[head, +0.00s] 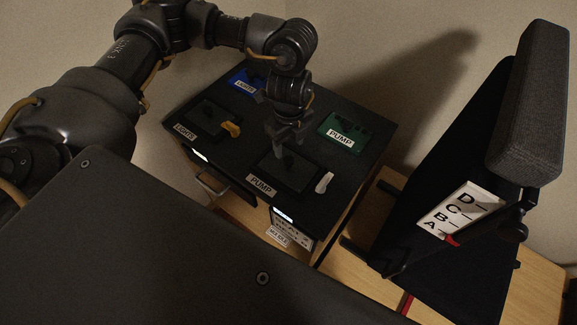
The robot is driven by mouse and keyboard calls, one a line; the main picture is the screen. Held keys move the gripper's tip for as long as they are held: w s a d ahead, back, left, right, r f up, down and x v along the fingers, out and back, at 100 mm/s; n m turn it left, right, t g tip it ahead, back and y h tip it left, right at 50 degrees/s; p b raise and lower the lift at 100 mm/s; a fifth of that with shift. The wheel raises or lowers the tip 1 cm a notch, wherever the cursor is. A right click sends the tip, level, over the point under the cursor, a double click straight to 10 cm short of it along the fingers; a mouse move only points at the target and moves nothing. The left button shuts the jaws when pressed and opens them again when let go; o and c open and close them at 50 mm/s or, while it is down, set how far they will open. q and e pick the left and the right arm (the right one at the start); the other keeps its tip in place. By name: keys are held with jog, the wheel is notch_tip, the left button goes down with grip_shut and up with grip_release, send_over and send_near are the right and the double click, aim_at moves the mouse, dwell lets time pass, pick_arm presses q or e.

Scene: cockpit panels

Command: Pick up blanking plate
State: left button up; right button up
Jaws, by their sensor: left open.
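A dark, flat rectangular plate (290,176), which looks like the blanking plate, lies on the black panel top (235,163) behind the front PUMP label (262,186). A similar dark plate (207,117) lies near the left LIGHTS label (185,131). My left gripper (280,150) points down over the far edge of the plate by the PUMP label, with its fingers apart and nothing visible between them. I cannot tell whether a fingertip touches the plate. My right gripper does not show.
A green PUMP module (345,134) and a blue LIGHTS module (245,81) sit toward the back. A yellow-orange switch (231,129) and a white switch (324,182) stand beside the plates. A black seat-like structure (445,170) with a lettered D-C-B-A plate (460,210) stands at right.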

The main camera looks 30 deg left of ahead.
aim_at(289, 159)
pick_arm(q)
jog(key=shift+f, duration=4)
jog(key=shift+c, duration=0.4)
jog(key=c, duration=1)
jog(key=shift+c, duration=0.2)
jog(key=shift+r, duration=0.2)
